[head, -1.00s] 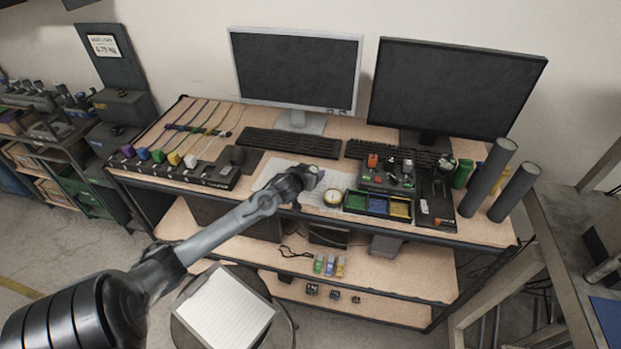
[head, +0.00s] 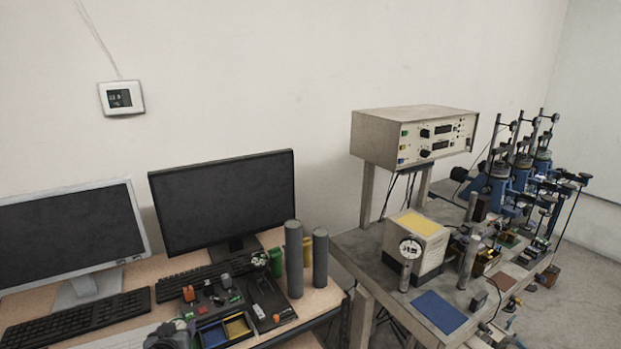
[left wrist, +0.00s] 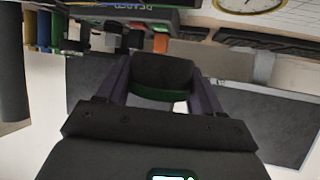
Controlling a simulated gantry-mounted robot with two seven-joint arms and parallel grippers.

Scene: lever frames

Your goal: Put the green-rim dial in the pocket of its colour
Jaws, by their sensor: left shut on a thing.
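My left gripper (head: 180,328) is at the bottom edge of the head view, just left of the pocket tray. In the left wrist view its fingers (left wrist: 160,82) are shut on a dark round thing with a green edge, the green-rim dial (left wrist: 150,95); its face is turned away. In the head view, the tray's blue pocket (head: 213,336) and yellow pocket (head: 238,326) show. The green pocket is hidden by my gripper or cut off by the frame. My right gripper is not in view.
A white-faced dial (left wrist: 245,4) lies on the desk. Behind the tray is a block with coloured switches (head: 210,296). Two grey cylinders (head: 293,260) stand to its right. Monitors (head: 225,200) and a keyboard (head: 85,315) are behind and left. A second bench (head: 400,310) is at right.

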